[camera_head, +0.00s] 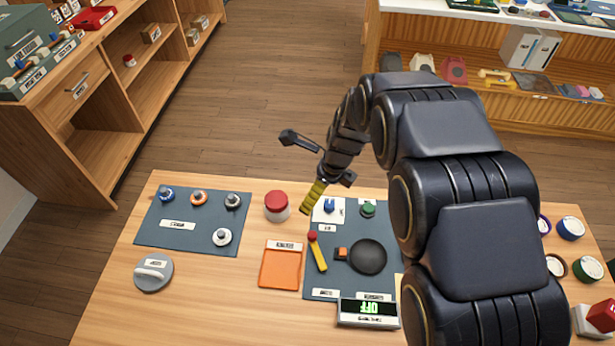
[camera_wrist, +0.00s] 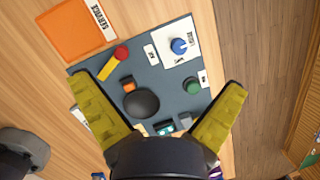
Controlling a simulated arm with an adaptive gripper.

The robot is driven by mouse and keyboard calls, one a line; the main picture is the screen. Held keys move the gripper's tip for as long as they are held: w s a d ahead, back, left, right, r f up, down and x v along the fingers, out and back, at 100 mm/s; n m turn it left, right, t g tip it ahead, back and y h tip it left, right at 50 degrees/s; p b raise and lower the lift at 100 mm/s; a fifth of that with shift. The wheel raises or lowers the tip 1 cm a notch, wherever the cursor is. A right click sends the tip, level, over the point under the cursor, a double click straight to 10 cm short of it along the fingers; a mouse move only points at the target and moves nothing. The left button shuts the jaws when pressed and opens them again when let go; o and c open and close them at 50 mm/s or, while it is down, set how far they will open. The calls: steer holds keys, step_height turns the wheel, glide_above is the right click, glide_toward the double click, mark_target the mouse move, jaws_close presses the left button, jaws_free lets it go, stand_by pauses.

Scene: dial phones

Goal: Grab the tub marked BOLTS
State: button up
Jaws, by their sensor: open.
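I cannot read the word BOLTS on any container. A round tub with a red lid (camera_head: 277,206) and pale side stands on the wooden table, left of my gripper in the head view. Several small round containers, one with a blue rim (camera_head: 571,228) and one with a green rim (camera_head: 588,269), sit at the table's right; their markings are too small to read. My gripper (camera_head: 316,196) is above the dark mat's back edge. In the wrist view its yellow fingers (camera_wrist: 158,82) are spread wide with nothing held between them.
The dark mat (camera_wrist: 165,65) bears a black round pad (camera_wrist: 141,103), a yellow stick with a red end (camera_wrist: 114,63) and a blue knob (camera_wrist: 179,46). An orange tray (camera_head: 281,267), a left mat (camera_head: 160,232) and a grey handled disc (camera_head: 154,273) lie nearby.

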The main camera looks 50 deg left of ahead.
mark_target(275, 205)
steer(key=s+a+f+m, duration=0.1)
steer(key=a+f, duration=0.1)
steer(key=s+a+f, duration=0.2)
steer(key=s+a+f+m, duration=0.1)
steer(key=s+a, duration=0.1)
steer(key=a, duration=0.1)
steer(key=shift+s+a+f+m+y, duration=0.1)
steer(key=shift+s+f+m+y, duration=0.05)
steer(key=shift+f+m+y, duration=0.2)
steer(key=shift+s+x, duration=0.15)
steer(key=shift+x, duration=1.75)
steer(key=shift+s+x, duration=0.15)
steer(key=shift+x, duration=1.8)
steer(key=shift+a+r, duration=0.1)
steer(key=shift+a, duration=0.05)
steer(key=c, duration=1.2)
